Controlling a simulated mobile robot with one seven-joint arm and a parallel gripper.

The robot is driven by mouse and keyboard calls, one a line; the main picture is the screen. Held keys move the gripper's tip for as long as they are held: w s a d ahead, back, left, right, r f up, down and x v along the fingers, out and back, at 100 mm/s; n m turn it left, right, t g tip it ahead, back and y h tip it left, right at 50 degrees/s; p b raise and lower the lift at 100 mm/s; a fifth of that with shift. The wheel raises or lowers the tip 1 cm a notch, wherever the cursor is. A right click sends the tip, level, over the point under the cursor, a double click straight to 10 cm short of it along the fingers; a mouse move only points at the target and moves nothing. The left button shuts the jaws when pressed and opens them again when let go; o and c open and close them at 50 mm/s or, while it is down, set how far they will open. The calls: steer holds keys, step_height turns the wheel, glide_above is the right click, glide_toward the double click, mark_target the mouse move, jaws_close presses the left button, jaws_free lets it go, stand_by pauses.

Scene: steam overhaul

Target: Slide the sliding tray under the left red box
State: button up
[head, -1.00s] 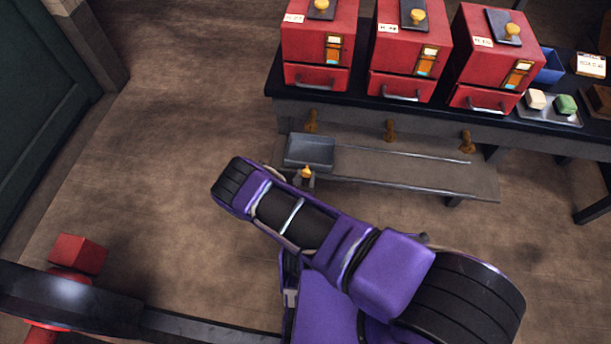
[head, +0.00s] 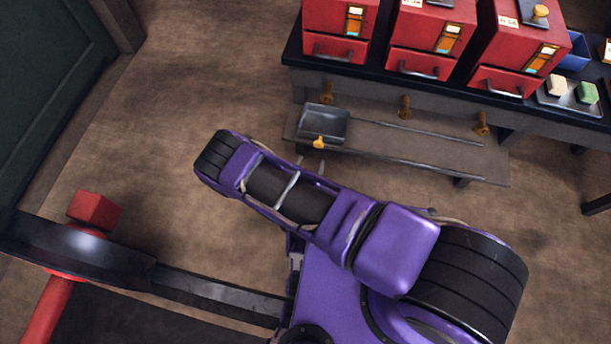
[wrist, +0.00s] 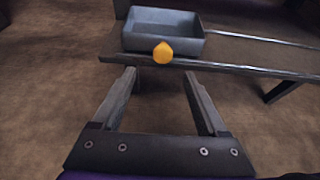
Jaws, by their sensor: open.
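The sliding tray (head: 324,122) is a grey open box with a yellow knob (head: 319,143) on its front. It sits at the left end of the railed low shelf, below the left red box (head: 336,32). In the wrist view the tray (wrist: 163,33) and its knob (wrist: 163,53) are straight ahead. My gripper (wrist: 160,84) is open and empty, its fingers pointing at the knob and short of it. In the head view my purple arm hides most of the gripper; only the fingertips (head: 311,163) show near the knob.
The middle (head: 424,42) and right (head: 519,48) red boxes stand on the dark bench. The low shelf (head: 480,165) has two rails running right, with clear room along them. Brass pegs (head: 405,107) hang under the bench edge. A small tray with two blocks (head: 574,101) lies right.

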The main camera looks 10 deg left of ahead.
steer(key=v, duration=0.7)
steer(key=shift+s+p, duration=0.3)
steer(key=shift+p, duration=0.05)
steer(key=shift+a+r, duration=0.1)
steer(key=shift+r, duration=0.1)
